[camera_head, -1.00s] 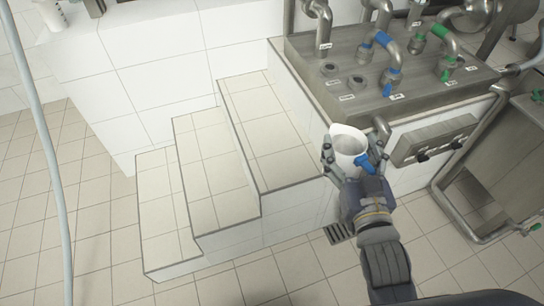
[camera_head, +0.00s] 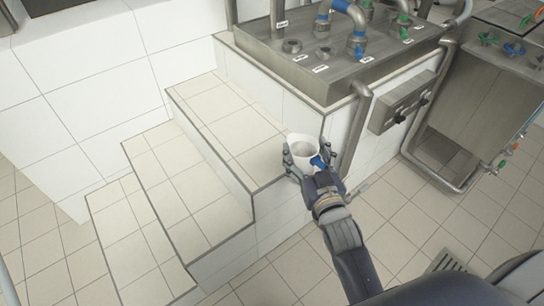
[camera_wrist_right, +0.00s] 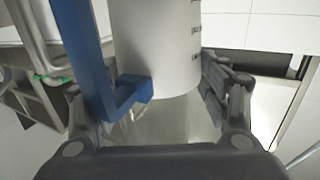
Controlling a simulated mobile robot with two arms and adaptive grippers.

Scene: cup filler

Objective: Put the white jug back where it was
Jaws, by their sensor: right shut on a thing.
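The white jug (camera_head: 302,148) with a blue handle is in my right gripper (camera_head: 303,162), near the right end of the top tiled step. My right gripper is shut on the jug, with fingers on both sides of it. In the right wrist view the jug (camera_wrist_right: 160,50) stands between the finger pads, with measuring marks on its side and the blue handle at the left. Whether the jug touches the step cannot be told. My left gripper is not in view.
White tiled steps (camera_head: 230,130) rise beside the metal counter (camera_head: 340,65) with pipes and labelled valves. A control box (camera_head: 405,100) hangs on the counter's front. A metal tank (camera_head: 470,100) stands at the right.

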